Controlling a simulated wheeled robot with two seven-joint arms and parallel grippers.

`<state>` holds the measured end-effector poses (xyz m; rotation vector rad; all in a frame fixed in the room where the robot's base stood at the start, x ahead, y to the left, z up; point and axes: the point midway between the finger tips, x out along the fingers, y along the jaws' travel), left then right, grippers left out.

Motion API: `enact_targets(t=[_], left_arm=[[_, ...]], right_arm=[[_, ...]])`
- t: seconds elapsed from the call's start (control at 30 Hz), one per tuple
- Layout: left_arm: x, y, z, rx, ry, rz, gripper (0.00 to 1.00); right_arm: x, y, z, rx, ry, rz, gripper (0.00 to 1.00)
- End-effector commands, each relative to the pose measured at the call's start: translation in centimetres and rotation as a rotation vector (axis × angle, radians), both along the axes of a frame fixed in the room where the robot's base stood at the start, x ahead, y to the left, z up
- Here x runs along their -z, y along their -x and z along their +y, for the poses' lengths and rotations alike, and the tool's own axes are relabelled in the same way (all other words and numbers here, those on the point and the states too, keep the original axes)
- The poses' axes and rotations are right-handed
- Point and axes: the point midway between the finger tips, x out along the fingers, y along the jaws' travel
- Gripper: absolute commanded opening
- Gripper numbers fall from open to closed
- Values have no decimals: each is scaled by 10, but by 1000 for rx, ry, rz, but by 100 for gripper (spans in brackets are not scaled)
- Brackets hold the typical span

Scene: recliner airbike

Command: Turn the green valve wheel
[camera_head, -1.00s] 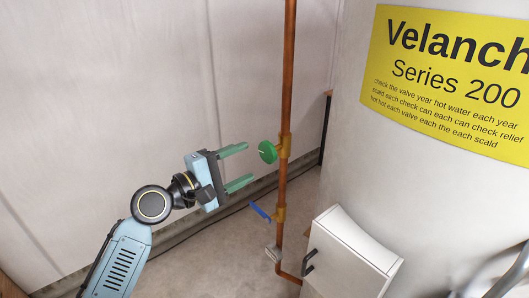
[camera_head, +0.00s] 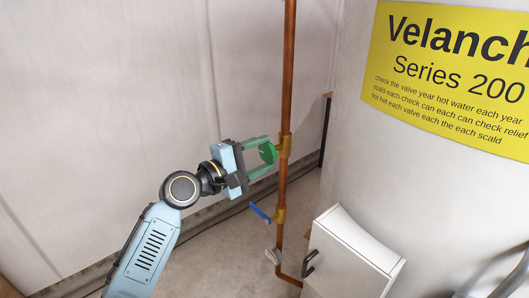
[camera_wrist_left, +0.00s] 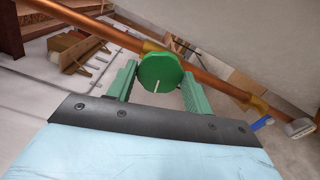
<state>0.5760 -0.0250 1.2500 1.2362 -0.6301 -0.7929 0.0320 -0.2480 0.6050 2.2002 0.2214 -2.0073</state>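The green valve wheel (camera_head: 267,153) is a round disc with a pale mark, mounted on a brass fitting on the vertical copper pipe (camera_head: 288,70). My left gripper (camera_head: 265,158) is open, with its green fingers on either side of the wheel. In the left wrist view the wheel (camera_wrist_left: 160,72) sits between the two fingertips (camera_wrist_left: 160,82), nearer the far ends of the fingers. Whether the fingers touch its rim cannot be told. My right gripper is not in view.
A blue lever handle (camera_head: 260,212) is on the pipe below the wheel. A white box (camera_head: 345,255) with a dark handle stands at lower right, before a large pale tank with a yellow sign (camera_head: 450,75). A pale wall is behind the pipe.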

Motion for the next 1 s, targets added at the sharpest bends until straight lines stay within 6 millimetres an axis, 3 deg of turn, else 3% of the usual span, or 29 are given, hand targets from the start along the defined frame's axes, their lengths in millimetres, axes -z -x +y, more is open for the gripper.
enact_targets(t=[0.17,0.5,0.83,1.0], left_arm=[[-1,0,0,0,8,11,35],[-4,0,1,-2,161,224,35],[0,0,1,-2,179,247,35],[-4,0,0,-2,260,361,35]], right_arm=[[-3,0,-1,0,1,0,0],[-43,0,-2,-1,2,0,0],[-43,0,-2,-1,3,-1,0],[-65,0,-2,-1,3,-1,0]])
